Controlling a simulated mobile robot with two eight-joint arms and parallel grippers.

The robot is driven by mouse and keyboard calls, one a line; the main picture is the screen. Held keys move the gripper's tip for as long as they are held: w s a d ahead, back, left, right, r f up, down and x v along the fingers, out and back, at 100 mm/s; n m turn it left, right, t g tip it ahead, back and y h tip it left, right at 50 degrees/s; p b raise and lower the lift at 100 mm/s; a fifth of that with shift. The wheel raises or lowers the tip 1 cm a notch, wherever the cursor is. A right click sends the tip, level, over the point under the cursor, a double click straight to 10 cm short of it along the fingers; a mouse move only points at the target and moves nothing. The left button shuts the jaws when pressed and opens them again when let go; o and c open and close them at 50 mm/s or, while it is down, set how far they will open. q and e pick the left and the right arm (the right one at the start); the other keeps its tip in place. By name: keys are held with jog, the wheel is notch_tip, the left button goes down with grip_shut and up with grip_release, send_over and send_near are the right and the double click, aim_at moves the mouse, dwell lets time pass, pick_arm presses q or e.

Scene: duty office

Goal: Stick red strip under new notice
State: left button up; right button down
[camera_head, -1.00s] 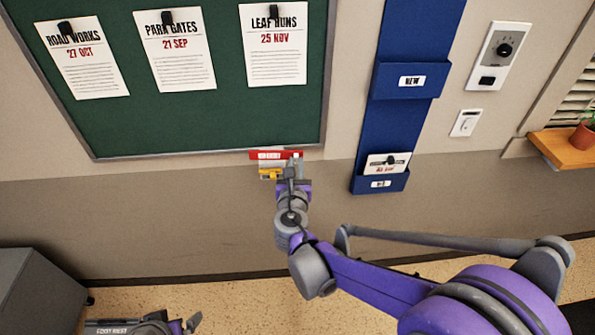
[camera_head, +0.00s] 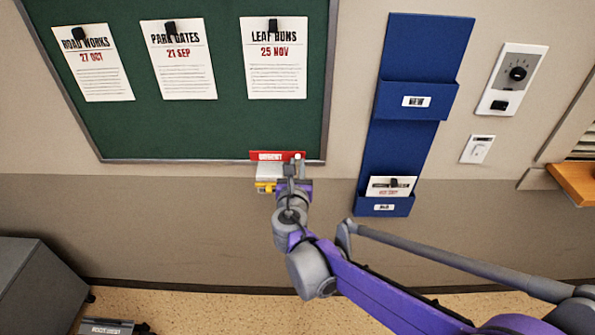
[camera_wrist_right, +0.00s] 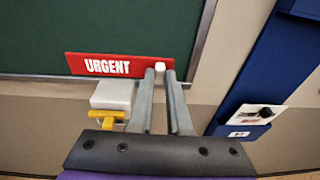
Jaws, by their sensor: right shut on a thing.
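A red strip lettered URGENT (camera_head: 262,156) is held in my right gripper (camera_head: 294,160), which is shut on a small white knob at the strip's right end. The strip also shows in the right wrist view (camera_wrist_right: 120,66). It appears level in front of the green board's (camera_head: 225,130) lower edge; whether it touches the board is unclear. The LEAF BURNS notice, dated 25 NOV (camera_head: 276,70), hangs under a black clip above the strip, with bare green board between. My left gripper is not clearly visible.
A white block (camera_wrist_right: 112,95) with a yellow part (camera_wrist_right: 105,116) is on the wall below the strip. ROAD WORKS (camera_head: 95,75) and PARK GATES (camera_head: 180,70) notices hang left. A blue rack (camera_head: 405,145) is right, with an empty NEW pocket and a clipped paper below.

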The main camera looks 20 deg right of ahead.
aim_at(297, 154)
jog(key=shift+r+x, duration=0.2)
jog(key=shift+x, duration=1.35)
jog(key=shift+r+x, duration=0.25)
jog(key=shift+x, duration=1.35)
jog(key=shift+w, duration=0.35)
jog(key=c, duration=0.8)
grip_release()
jog(key=shift+s, duration=0.1)
